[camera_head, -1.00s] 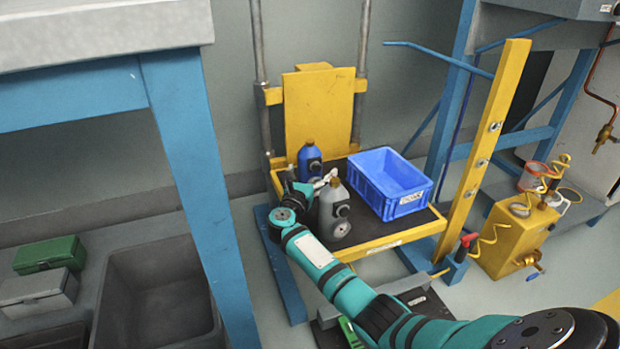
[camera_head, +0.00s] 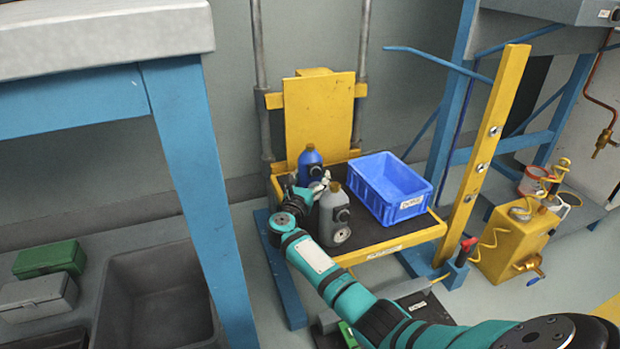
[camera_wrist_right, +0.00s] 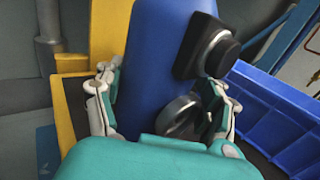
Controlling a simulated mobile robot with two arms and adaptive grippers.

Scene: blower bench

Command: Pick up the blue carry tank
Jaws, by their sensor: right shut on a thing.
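The blue carry tank (camera_head: 310,160) stands upright at the back left of the lift platform, with a dark fitting on its side. My right gripper (camera_head: 317,185) is at its lower front and shut on it. In the right wrist view the blue tank (camera_wrist_right: 152,60) fills the middle, with the fingers of my right gripper (camera_wrist_right: 163,105) on both sides of its body. The tank's base is hidden behind the gripper and the grey tank. My left gripper is not in view.
A grey tank (camera_head: 333,215) stands close in front, right beside my right wrist. A blue bin (camera_head: 408,209) sits to the right on the yellow-edged platform (camera_head: 385,248). A yellow post (camera_head: 484,150) rises at the right and a yellow back plate (camera_head: 318,115) behind.

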